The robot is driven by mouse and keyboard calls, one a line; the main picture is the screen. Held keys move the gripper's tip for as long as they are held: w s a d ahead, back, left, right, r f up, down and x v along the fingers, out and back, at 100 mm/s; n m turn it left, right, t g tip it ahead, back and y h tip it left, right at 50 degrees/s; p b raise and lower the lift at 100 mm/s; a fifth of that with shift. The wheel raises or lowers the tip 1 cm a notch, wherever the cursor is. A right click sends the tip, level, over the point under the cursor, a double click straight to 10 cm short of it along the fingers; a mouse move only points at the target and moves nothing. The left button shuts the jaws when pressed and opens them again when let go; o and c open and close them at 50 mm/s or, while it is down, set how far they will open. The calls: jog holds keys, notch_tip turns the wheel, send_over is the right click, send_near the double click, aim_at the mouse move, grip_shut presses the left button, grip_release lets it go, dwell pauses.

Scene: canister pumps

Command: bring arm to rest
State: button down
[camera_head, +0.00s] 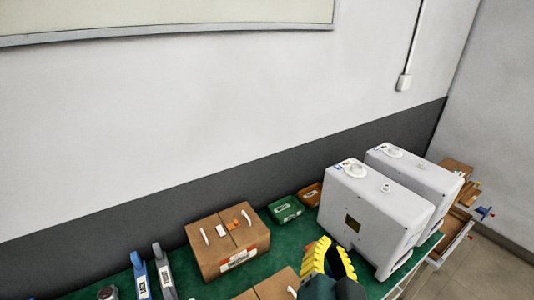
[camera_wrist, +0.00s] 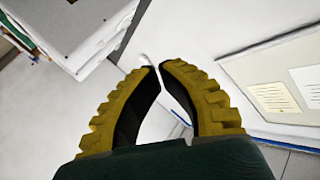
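My gripper (camera_head: 331,245) has ribbed yellow fingers with black inner faces. In the head view it is at the bottom, right of the middle, in front of the nearer white canister pump. In the wrist view my gripper (camera_wrist: 158,68) points up the picture. Most of my arm is outside the head view.
A green-topped table (camera_head: 178,258) bears two white canister pumps (camera_head: 365,215) (camera_head: 417,178), a brown carton (camera_head: 228,243), a green box (camera_head: 285,209) and a smaller brown box (camera_head: 310,195). Blue (camera_head: 139,276) and grey (camera_head: 164,270) upright items stand left. A wall rises behind.

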jog(key=s+a+r+n+t+y, duration=0.1)
jog(key=s+a+r+n+t, duration=0.2)
jog(key=r, duration=0.4)
jog(key=s+a+r+n+t+y, duration=0.1)
jog(key=s+r+n+t+y, duration=0.1)
jog(key=s+r+n+t, duration=0.4)
notch_tip(320, 180, up, 25)
jog(key=w+g+p, duration=0.1)
jog(key=g+p, duration=0.1)
jog(key=p, duration=2.1)
jog(key=shift+w+d+m+p, duration=0.15)
jog(key=shift+m+p, duration=0.15)
jog(key=shift+p, duration=0.1)
jog(key=shift+r, duration=0.1)
